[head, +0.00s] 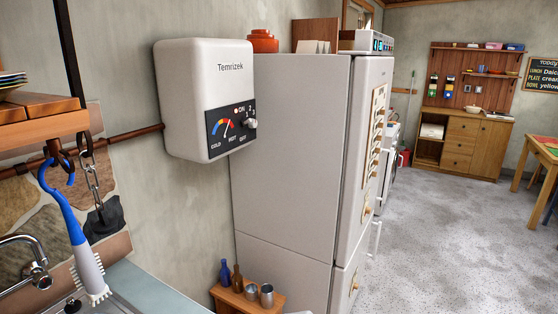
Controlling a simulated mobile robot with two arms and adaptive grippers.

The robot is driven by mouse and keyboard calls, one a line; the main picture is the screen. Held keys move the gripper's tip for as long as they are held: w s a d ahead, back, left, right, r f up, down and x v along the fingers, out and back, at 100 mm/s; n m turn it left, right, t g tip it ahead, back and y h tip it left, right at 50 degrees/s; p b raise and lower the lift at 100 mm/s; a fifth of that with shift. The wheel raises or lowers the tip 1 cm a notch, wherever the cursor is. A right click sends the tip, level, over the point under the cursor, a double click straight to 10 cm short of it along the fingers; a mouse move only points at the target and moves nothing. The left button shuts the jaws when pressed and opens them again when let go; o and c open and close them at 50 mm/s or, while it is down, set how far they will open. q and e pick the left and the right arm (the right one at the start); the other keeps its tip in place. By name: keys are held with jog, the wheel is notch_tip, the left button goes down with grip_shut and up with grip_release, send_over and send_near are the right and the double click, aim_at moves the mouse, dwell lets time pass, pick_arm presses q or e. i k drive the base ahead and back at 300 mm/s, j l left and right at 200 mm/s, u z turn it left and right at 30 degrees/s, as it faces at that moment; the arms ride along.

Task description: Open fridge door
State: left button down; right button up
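A tall light grey fridge (292,165) stands against the left wall, seen mostly from its side. Its upper door (349,200) faces right and looks shut. A lower door (341,290) sits below a seam and also looks shut. A pale vertical handle (376,238) sticks out at the right edge of the front. Several small knob-like things and a light panel (374,150) are on the upper door. The door front is seen at a steep angle. Neither of my grippers is in view.
A white Temrizek heater (205,100) juts from the wall left of the fridge. A low wooden shelf (238,300) with bottles and cups stands by the fridge's base. A sink tap (25,270) is at lower left. Grey floor (450,240) right of the fridge is clear, up to a table (545,150).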

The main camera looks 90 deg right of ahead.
aim_at(371, 77)
jog(key=k+l+z, duration=0.1)
jog(key=z, duration=3.25)
jog(key=i+l+z, duration=0.1)
jog(key=i, duration=0.2)
jog(key=i+l+z, duration=0.15)
jog(key=i, duration=0.15)
